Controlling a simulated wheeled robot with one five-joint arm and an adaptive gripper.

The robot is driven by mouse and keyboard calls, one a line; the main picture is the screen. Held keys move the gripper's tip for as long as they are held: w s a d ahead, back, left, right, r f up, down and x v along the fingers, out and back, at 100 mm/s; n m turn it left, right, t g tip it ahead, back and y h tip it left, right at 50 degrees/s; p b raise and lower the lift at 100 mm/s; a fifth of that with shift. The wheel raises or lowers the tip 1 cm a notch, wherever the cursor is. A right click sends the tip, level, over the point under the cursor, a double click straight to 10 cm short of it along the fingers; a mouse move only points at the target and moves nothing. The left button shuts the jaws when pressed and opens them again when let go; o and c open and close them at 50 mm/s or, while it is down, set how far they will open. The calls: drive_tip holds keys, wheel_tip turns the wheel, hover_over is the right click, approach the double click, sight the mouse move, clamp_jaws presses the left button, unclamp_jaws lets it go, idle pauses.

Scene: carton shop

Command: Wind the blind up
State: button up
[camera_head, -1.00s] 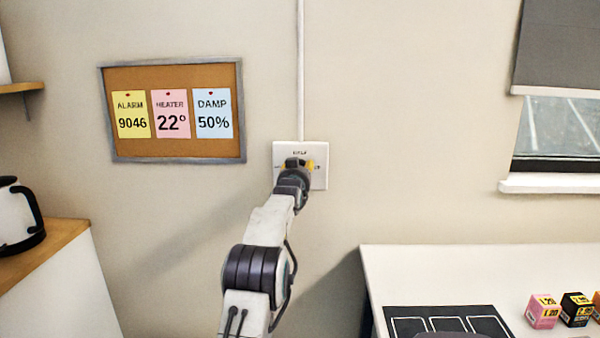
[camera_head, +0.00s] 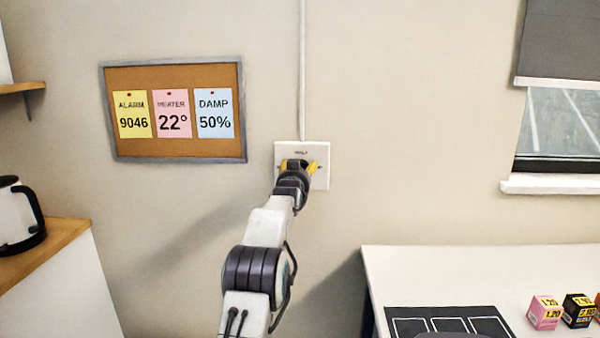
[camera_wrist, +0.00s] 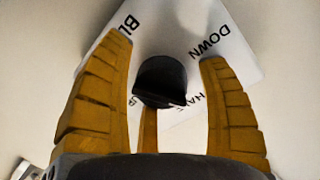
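A grey roller blind (camera_head: 575,40) hangs over the window at the upper right of the head view. Its pale bottom bar is above the lower part of the window, which shows bare glass. A white switch plate (camera_head: 321,180) is on the wall under a white conduit. In the wrist view the plate (camera_wrist: 240,60) carries a dark round knob (camera_wrist: 162,80) and printed words, among them DOWN; other words are partly hidden. My gripper (camera_head: 298,167) is at the plate. Its yellow fingers (camera_wrist: 170,48) are spread on either side of the knob, with gaps visible between.
A cork board (camera_head: 175,148) with three notes hangs left of the plate. A kettle (camera_head: 20,215) stands on a wooden counter at left. A white table (camera_head: 420,270) at lower right holds a black mat and small boxes, including a pink one (camera_head: 544,312).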

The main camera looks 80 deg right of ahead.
drive_tip(key=shift+o, duration=0.4)
drive_tip(key=shift+s+r, duration=0.1)
drive_tip(key=shift+r, duration=0.1)
drive_tip(key=shift+a, duration=0.1)
drive_tip(key=shift+a+r, duration=0.1)
drive_tip(key=shift+a, duration=0.25)
drive_tip(key=a, duration=1.1)
drive_tip(key=shift+r, duration=0.2)
drive_tip(key=shift+a, duration=0.1)
